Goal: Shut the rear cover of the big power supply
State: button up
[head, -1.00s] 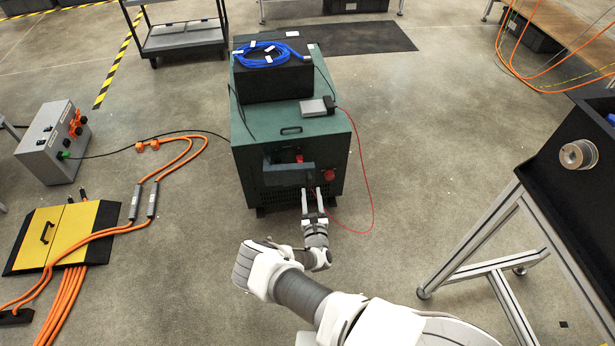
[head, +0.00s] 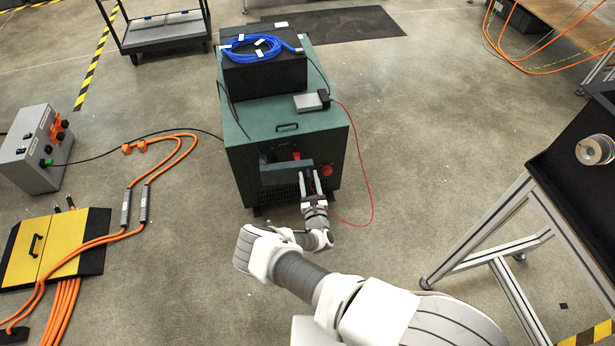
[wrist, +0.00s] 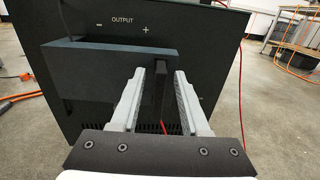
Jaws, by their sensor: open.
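The big power supply (head: 238,152) is a green cabinet with a dark rear face toward me. Its rear cover (head: 280,176) is a dark panel standing out from that face, so it is open; it also shows in the wrist view (wrist: 95,65), below the OUTPUT marking. My gripper (head: 310,178) is at the cover's right end. In the wrist view its fingers (wrist: 162,95) are open on either side of a dark upright piece at that end. I cannot tell whether they touch it. Red connectors (head: 297,156) show behind the cover and right of it (head: 327,170).
A black box (head: 262,76) with a coiled blue cable (head: 252,46) and a small grey device (head: 308,103) sit on top. A red wire (head: 371,180) hangs to the floor at the right. A dark bench (head: 570,165) stands further right. Orange cables (head: 165,170) lie left.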

grip_shut()
dwell(1.5)
